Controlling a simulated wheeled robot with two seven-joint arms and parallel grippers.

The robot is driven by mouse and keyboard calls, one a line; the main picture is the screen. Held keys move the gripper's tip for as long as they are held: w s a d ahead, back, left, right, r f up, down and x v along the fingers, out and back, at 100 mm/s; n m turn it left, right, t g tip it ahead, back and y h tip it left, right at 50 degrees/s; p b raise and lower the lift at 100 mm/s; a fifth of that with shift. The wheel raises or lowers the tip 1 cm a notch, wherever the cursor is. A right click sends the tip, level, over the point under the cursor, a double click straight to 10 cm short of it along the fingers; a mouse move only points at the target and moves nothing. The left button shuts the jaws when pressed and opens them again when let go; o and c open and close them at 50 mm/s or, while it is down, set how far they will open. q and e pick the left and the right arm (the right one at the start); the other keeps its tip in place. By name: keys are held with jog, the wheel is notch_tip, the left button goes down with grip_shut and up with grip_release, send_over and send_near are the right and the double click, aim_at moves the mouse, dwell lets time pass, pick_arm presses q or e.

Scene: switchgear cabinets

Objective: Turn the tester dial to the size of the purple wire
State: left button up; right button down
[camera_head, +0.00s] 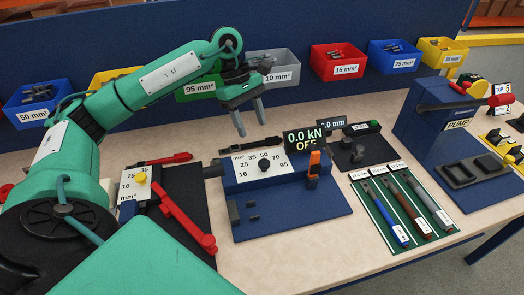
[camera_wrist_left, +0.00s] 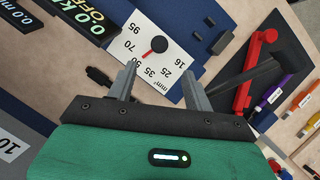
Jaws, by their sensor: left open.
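The tester (camera_head: 300,205) stands mid-table, its display reading 0.0 kN OFF. Its black dial (camera_head: 262,163) sits on a white plate marked 16 to 95 mm². In the left wrist view the dial (camera_wrist_left: 158,44) has a red pointer toward the 50–70 side; the exact mark is hard to tell. My left gripper (camera_head: 251,118) is open and empty above and behind the dial; its fingers (camera_wrist_left: 159,67) point toward the dial plate, apart from the knob. A purple wire (camera_wrist_left: 286,83) lies at the wrist view's right; its label is unreadable. My right gripper is not in view.
Coloured bins with sizes, such as the red 16 mm² bin (camera_head: 337,61), line the back. A red-handled tool (camera_head: 184,216) lies left of the tester. A green tray (camera_head: 366,205) with blue, brown and grey pieces lies right. The blue pump (camera_head: 434,120) stands farther right.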

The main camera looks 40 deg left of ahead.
aim_at(264, 161)
pick_arm(q)
jog(key=p+x, duration=0.2)
jog(key=x, duration=0.7)
jog(key=shift+d+f, duration=0.1)
jog(key=shift+f, duration=0.25)
jog(key=shift+d+f, duration=0.2)
jog(key=shift+f, duration=0.4)
jog(key=c, duration=1)
jog(key=shift+o, duration=0.2)
